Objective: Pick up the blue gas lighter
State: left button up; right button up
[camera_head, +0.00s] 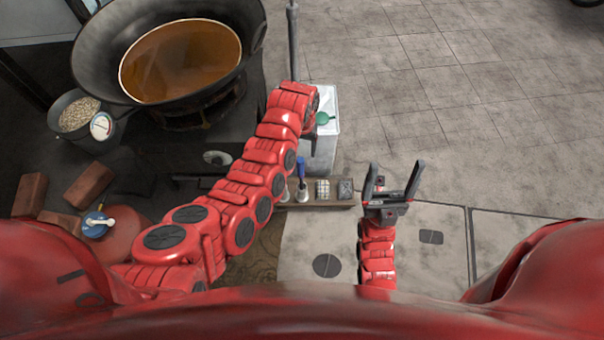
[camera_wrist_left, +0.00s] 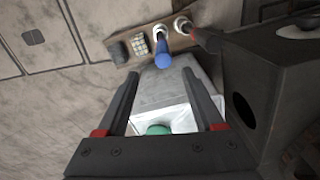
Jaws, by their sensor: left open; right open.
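The blue gas lighter (camera_head: 301,167) stands with its blue end up on a narrow brown rack, in a white base or holder. In the left wrist view the blue lighter (camera_wrist_left: 162,52) shows just beyond my left fingertips, roughly between them in the picture. My left gripper (camera_wrist_left: 160,75) is open and empty, apart from the lighter. In the head view its hand is mostly hidden by the arm, above the white box. My right gripper (camera_head: 396,166) is open and empty, to the right of the rack, with its fingers pointing away from me.
The brown rack (camera_head: 325,204) also holds a gridded block (camera_head: 322,188) and a dark block (camera_head: 345,187). A white box (camera_head: 330,101) with a green item (camera_head: 322,118) stands behind it. A large wok (camera_head: 100,55) of brown liquid is at left. Floor at right is clear.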

aim_at(301, 159)
pick_arm(q)
notch_tip(301, 159, down, 3)
jog(key=shift+r, duration=0.1)
jog(key=f, duration=0.1)
jog(key=f+b, duration=0.1)
jog(key=f, duration=0.1)
jog(key=f+b, duration=0.1)
jog(key=f, duration=0.1)
jog(key=shift+s+a, duration=0.15)
jog(key=shift+a, duration=0.15)
grip_shut()
